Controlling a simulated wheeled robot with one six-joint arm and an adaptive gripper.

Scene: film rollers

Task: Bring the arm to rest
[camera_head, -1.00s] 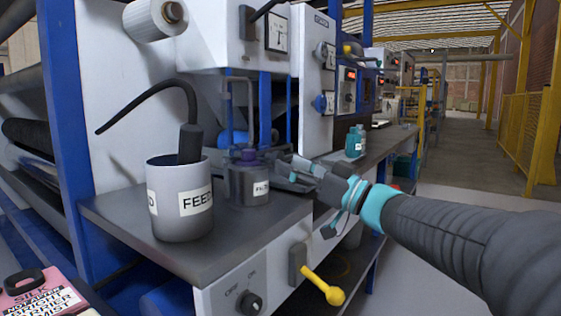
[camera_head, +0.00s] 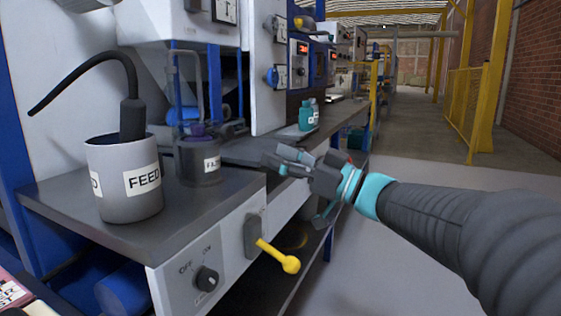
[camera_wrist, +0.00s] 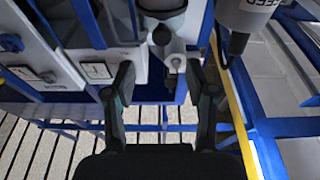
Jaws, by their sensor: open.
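My gripper (camera_head: 283,163) is at the end of my dark, ribbed arm, over the front edge of the machine's grey worktop (camera_head: 95,205). In the wrist view its two fingers (camera_wrist: 160,88) stand apart with nothing held between them.
A yellow-handled lever (camera_head: 280,258) and an OFF/ON knob (camera_head: 207,279) are on the front panel below my gripper. A teal bottle (camera_head: 307,115) stands further back on the bench. Open floor (camera_head: 430,185) lies to the right, with a yellow fence (camera_head: 465,100) beyond.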

